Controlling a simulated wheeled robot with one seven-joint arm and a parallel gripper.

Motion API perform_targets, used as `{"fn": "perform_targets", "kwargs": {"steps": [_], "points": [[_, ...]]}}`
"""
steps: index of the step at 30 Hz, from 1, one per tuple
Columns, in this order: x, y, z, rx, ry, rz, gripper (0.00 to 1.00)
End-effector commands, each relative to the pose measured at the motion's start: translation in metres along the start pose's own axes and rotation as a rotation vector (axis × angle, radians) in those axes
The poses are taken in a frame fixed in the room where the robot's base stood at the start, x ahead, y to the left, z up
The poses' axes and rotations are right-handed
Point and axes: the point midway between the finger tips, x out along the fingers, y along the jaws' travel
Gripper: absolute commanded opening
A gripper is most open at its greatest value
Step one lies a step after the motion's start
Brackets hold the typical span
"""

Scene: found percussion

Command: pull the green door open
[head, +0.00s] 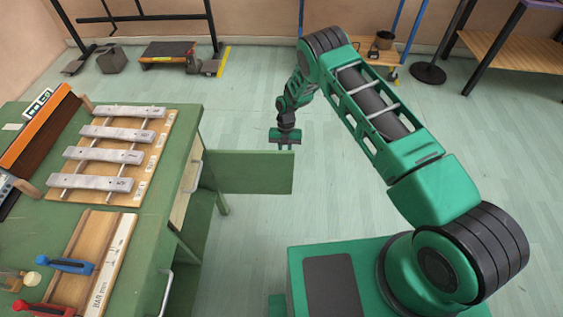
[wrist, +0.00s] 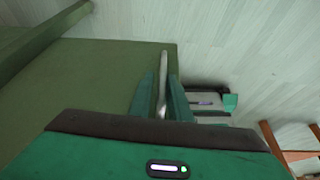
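The green door (head: 250,172) stands swung out from the side of the green workbench, about square to it, with a gap beside it into the bench. In the wrist view its flat green panel (wrist: 105,75) fills the left, and a slim silver handle (wrist: 163,65) runs along near its free edge. My gripper (head: 285,146) is at the door's outer end, on its far side in the head view. In the wrist view its two fingers (wrist: 162,102) sit close on either side of the handle and look closed on it. The head view hides the handle and fingertips.
The workbench top (head: 160,205) carries a metal-bar xylophone (head: 110,150) and a wooden board (head: 95,260) with blue and red tools. A second bench handle (head: 167,292) shows below. Clear floor (head: 240,105) lies beyond the door; a low platform (head: 167,55) and shelves stand farther back.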

Motion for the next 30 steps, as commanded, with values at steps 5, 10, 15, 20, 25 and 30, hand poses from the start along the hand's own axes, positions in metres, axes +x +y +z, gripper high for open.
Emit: {"fn": "perform_targets", "kwargs": {"steps": [5, 10, 15, 20, 25, 30], "points": [[-0.002, -0.001, 0.001, 0.001, -0.001, -0.001, 0.17], [-0.020, -0.001, 0.002, 0.002, -0.004, 0.000, 0.17], [-0.051, -0.001, 0.002, 0.001, -0.003, 0.000, 0.17], [-0.080, 0.000, 0.003, 0.001, -0.002, 0.001, 0.17], [-0.100, 0.001, 0.003, 0.001, -0.001, 0.001, 0.17], [-0.108, -0.001, 0.003, 0.002, 0.001, 0.000, 0.17]]}}
